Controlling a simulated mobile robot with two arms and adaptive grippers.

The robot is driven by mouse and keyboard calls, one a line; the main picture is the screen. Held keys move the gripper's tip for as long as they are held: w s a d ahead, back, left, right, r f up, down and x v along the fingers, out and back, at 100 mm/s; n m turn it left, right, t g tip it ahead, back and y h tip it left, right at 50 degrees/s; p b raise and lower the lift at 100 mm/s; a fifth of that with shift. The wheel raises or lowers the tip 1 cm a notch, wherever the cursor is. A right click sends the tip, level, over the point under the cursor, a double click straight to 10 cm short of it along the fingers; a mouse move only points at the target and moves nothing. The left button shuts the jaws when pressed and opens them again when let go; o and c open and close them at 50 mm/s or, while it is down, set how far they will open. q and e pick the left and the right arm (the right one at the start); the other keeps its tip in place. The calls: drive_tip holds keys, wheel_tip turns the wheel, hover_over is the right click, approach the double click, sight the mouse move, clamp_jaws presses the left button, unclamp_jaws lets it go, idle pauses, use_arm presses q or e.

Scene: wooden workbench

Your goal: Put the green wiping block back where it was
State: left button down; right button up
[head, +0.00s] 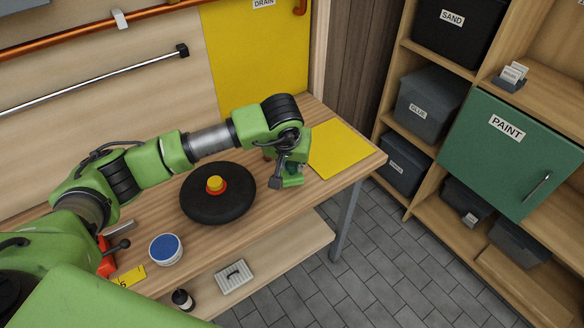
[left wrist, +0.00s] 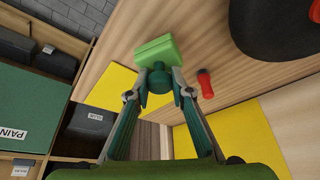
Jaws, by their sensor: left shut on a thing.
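The green wiping block (left wrist: 158,50) is a light green slab with a dark green round knob, seen in the left wrist view. My left gripper (left wrist: 160,92) is shut on this knob, with a finger on each side. In the head view the gripper (head: 287,164) is over the right part of the workbench, between the black disc and the yellow sheet. The block (head: 292,181) shows partly below it. I cannot tell whether the block touches the bench. My right gripper is not in view.
The black disc (head: 199,207) with a yellow-and-red knob lies left of the gripper. A yellow sheet (head: 341,148) lies right of it. A round blue-topped tub (head: 165,249) sits near the front edge.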

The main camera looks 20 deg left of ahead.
use_arm(q)
drive_tip(key=shift+s+f+p, duration=0.1)
drive_tip(key=shift+f+p, duration=0.25)
drive_tip(key=shift+f, duration=0.6)
drive_tip(key=shift+f+b, duration=0.4)
drive_tip(key=c, duration=1.8)
unclamp_jaws()
drive_tip(key=shift+r, duration=0.1)
drive_tip(key=shift+r+p, duration=0.25)
drive_tip(key=shift+p, duration=0.15)
drive_tip(key=shift+s+r, duration=0.1)
drive_tip(key=shift+r, duration=0.25)
drive_tip(key=b+v, duration=0.2)
drive_tip(key=v, duration=0.9)
drive_tip(key=shift+b, duration=0.4)
